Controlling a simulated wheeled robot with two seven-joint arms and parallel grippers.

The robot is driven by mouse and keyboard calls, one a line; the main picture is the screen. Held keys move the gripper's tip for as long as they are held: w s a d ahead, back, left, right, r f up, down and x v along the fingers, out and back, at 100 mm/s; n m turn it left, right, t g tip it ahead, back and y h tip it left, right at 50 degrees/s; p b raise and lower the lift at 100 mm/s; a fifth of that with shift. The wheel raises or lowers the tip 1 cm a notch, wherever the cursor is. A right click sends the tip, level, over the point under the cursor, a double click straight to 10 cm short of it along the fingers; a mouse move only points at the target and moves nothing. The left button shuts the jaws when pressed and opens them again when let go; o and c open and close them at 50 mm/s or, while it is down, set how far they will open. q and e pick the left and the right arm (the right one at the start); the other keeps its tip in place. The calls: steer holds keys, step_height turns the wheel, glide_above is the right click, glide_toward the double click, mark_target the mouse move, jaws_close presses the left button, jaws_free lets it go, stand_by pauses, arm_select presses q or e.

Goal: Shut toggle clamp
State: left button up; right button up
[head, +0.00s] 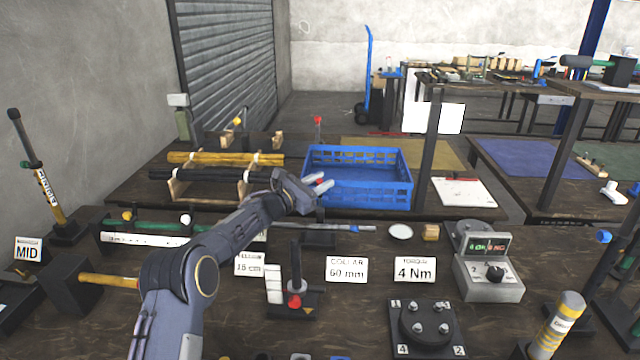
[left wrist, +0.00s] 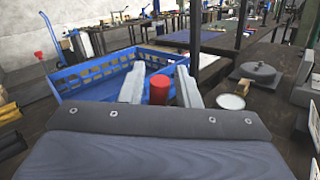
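My left gripper (head: 318,184) reaches in from the left, above the front bench and before the blue crate. Its two pale fingers (left wrist: 160,84) are apart in the left wrist view. A red cylindrical grip (left wrist: 159,89) shows between them, with a gap on each side; its lower end is hidden by my gripper. In the head view only a bit of red (head: 322,187) shows at the fingers. A dark block (head: 318,236) lies below; I cannot tell whether the grip joins it, or whether the clamp is open or shut. My right gripper is not in view.
A blue crate (head: 357,205) stands just beyond my left gripper. A black fixture with an upright post (head: 296,262) and red knob stands nearer. A torque tester (head: 488,278), a plate with pegs (head: 424,322) and label cards (head: 346,269) crowd the bench.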

arm_select(q)
steer(key=shift+o, duration=0.9)
steer(key=shift+r, duration=0.2)
step_height(320, 180, up, 2)
steer(key=shift+r, duration=0.25)
steer(key=s+d+r+b, duration=0.1)
steer(key=s+r+b, duration=0.3)
steer(key=s+r, duration=0.6)
steer(key=s, duration=0.4)
